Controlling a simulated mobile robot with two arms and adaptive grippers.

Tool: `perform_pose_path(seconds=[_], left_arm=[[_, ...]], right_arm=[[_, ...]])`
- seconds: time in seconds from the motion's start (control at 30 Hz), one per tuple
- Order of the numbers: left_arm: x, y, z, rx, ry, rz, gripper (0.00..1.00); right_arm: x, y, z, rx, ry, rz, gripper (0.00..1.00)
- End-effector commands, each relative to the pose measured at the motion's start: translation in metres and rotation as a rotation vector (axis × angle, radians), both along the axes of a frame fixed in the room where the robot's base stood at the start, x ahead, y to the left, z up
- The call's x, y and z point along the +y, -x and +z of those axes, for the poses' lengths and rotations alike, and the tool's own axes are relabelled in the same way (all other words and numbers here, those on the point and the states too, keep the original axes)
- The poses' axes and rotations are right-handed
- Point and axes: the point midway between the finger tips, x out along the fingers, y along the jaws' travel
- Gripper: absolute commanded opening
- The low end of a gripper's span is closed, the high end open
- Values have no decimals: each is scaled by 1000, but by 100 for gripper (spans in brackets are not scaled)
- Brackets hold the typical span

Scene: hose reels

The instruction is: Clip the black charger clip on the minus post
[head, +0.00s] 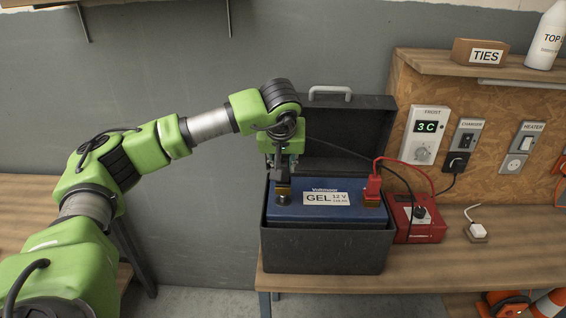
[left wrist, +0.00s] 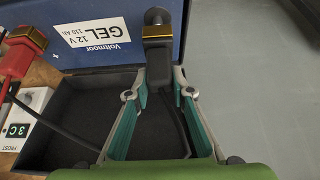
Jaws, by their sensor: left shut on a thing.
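The blue GEL battery (head: 325,212) sits in an open black case (head: 325,250); it also shows in the left wrist view (left wrist: 110,12). My left gripper (head: 283,166) is above the battery's left end, pointing down. In the left wrist view my left gripper (left wrist: 160,85) is shut on the black charger clip (left wrist: 158,66). The clip's brass-coloured jaws (left wrist: 158,33) are right at the dark minus post (left wrist: 157,15). I cannot tell whether they grip the post. The red clip (head: 373,187) stands on the other post at the battery's right end. My right gripper is out of view.
The case's raised lid (head: 345,135) stands close behind my gripper. A red charger box (head: 425,232) with cables is right of the case on the wooden bench (head: 480,260). A panel with a FROST display (head: 427,126) and switches is behind. Left of the case there is free room.

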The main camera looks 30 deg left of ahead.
Motion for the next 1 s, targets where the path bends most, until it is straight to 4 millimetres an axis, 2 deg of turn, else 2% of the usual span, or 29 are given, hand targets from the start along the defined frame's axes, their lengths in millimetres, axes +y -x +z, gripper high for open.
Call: perform_pose_path(seconds=[0.5,0.97,1.0], left_arm=[[0,0,-33,-1,0,1,0],[0,0,-37,-1,0,1,0],[0,0,-37,-1,-1,0,29]], right_arm=[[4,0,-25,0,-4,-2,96],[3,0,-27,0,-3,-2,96],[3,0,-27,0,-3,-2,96]])
